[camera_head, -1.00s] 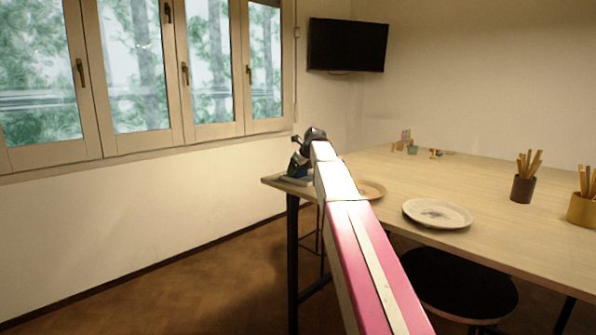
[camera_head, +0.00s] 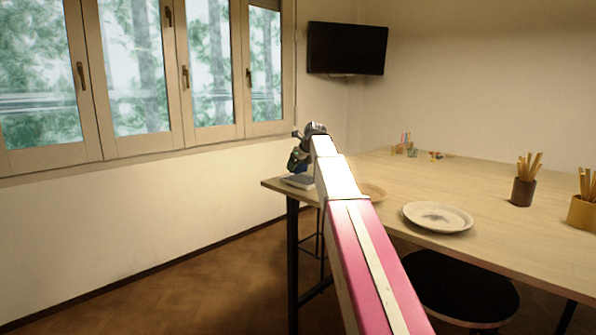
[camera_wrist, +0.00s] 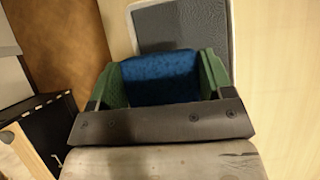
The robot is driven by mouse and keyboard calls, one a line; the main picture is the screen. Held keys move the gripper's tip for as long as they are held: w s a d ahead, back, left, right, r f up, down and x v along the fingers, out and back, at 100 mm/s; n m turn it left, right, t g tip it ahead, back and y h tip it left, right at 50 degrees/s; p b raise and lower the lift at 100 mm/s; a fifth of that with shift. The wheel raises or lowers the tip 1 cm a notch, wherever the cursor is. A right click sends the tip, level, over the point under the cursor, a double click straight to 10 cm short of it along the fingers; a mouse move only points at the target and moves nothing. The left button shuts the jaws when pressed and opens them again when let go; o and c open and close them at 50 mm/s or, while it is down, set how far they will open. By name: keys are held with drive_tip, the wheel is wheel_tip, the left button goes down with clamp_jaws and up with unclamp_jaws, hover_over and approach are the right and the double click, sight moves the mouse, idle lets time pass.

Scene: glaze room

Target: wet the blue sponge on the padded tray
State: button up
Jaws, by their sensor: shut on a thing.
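The blue sponge (camera_wrist: 160,78) sits between the green fingers of my gripper (camera_wrist: 162,66), which are shut on it. In the wrist view the padded tray (camera_wrist: 187,27), with a dark grey pad and a pale rim, lies beyond the sponge. In the head view my gripper (camera_head: 299,159) hangs above the tray (camera_head: 298,182) at the table's left corner. A narrow gap seems to show between them. The sponge is too small and dark to make out clearly in the head view.
The wooden table (camera_head: 480,193) carries a plate (camera_head: 437,217), a second plate (camera_head: 372,192) partly behind my arm, and a dark cup of sticks (camera_head: 523,190). A black stool (camera_head: 460,285) stands at the near edge. Floor is clear on the left.

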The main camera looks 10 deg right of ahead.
drive_tip(key=shift+r, duration=1.85)
